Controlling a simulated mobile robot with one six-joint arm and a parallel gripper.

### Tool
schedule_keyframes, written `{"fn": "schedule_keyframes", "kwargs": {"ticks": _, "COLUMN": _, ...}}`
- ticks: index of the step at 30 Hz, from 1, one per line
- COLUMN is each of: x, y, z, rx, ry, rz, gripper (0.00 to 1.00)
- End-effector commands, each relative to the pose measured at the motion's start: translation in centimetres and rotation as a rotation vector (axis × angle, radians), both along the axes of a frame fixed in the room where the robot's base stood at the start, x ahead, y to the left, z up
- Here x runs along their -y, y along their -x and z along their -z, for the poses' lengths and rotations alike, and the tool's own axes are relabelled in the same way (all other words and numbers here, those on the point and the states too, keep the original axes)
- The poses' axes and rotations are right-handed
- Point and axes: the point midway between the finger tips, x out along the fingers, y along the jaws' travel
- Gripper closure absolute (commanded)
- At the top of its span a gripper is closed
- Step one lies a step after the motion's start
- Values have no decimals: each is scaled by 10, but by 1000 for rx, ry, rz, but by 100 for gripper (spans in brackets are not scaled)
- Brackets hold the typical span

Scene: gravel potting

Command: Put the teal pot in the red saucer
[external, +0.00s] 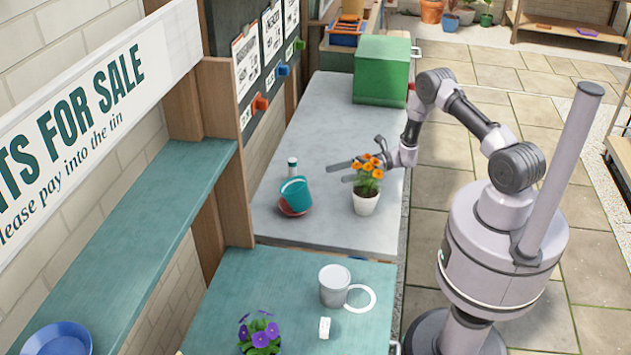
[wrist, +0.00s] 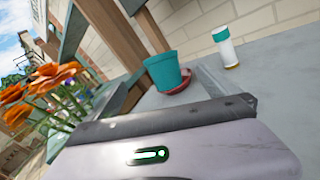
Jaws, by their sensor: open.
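The teal pot (external: 296,194) stands on the grey bench at the red saucer (external: 286,210), looking slightly tilted in the external view. In the wrist view the teal pot (wrist: 163,71) overlaps the red saucer (wrist: 181,86), which shows at its lower right. I cannot tell whether the pot's base sits flat inside the saucer or on its rim. My gripper (external: 343,171) is open and empty, to the right of the pot and apart from it, with its fingers pointing left, beside the orange flowers.
A white pot with orange flowers (external: 366,200) stands close to my gripper. A small bottle (external: 292,167) with a teal cap stands behind the teal pot. A green box (external: 382,70) is at the bench's far end. A watering can (external: 334,286) and purple flowers (external: 260,334) stand on the nearer teal table.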

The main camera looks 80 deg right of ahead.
Motion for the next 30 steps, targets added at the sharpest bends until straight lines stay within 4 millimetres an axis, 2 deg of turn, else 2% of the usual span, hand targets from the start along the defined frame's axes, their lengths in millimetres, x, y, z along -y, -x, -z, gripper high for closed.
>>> {"fn": "schedule_keyframes", "kwargs": {"ticks": 14, "x": 3, "y": 4, "z": 0, "rx": 1, "ry": 1, "rz": 0, "gripper": 0}}
{"fn": "schedule_keyframes", "kwargs": {"ticks": 18, "x": -3, "y": -18, "z": -6, "rx": 105, "ry": 142, "rz": -61, "gripper": 0}}
{"fn": "schedule_keyframes", "kwargs": {"ticks": 22, "x": -11, "y": -32, "z": 1, "rx": 135, "ry": 180, "rz": -74, "gripper": 0}}
{"fn": "schedule_keyframes", "kwargs": {"ticks": 30, "x": -61, "y": -93, "z": 4, "rx": 134, "ry": 180, "rz": -74, "gripper": 0}}
